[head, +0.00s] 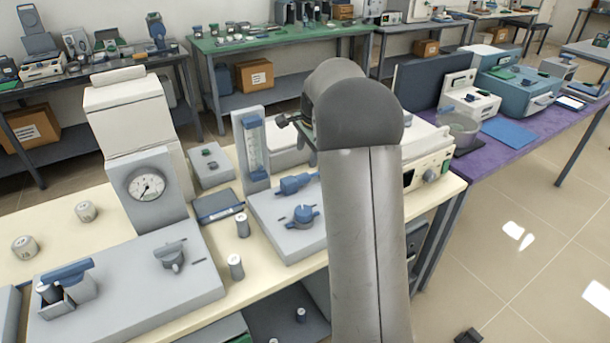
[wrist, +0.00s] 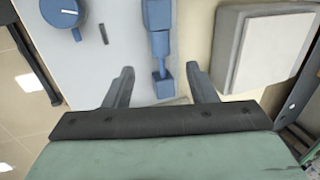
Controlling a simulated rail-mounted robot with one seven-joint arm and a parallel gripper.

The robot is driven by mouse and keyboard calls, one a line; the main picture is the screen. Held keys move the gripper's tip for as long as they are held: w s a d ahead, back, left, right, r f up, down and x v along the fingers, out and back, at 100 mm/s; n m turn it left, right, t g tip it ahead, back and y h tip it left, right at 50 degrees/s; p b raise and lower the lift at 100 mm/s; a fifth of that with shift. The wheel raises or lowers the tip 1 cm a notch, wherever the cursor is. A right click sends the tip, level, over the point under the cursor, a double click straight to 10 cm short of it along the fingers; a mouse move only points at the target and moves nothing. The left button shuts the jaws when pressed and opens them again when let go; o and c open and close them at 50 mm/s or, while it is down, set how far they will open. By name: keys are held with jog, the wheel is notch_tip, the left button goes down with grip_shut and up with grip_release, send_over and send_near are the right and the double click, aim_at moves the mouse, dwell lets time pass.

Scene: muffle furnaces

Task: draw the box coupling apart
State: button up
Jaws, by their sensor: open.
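My gripper (wrist: 158,70) is open and empty. Its two fingers stand apart on either side of the coupling's near end, with clear gaps; I cannot tell the height between them. In the head view my arm hides most of the gripper.
A flow tube panel (head: 254,150) stands behind the plate. A gauge housing (head: 147,188) and small metal cylinders (head: 236,266) are to the left. In the wrist view, a white box (wrist: 265,55) lies right of the right finger and the blue knob (wrist: 62,10) is at upper left.

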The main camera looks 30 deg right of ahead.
aim_at(303, 176)
jog(key=x, duration=1.1)
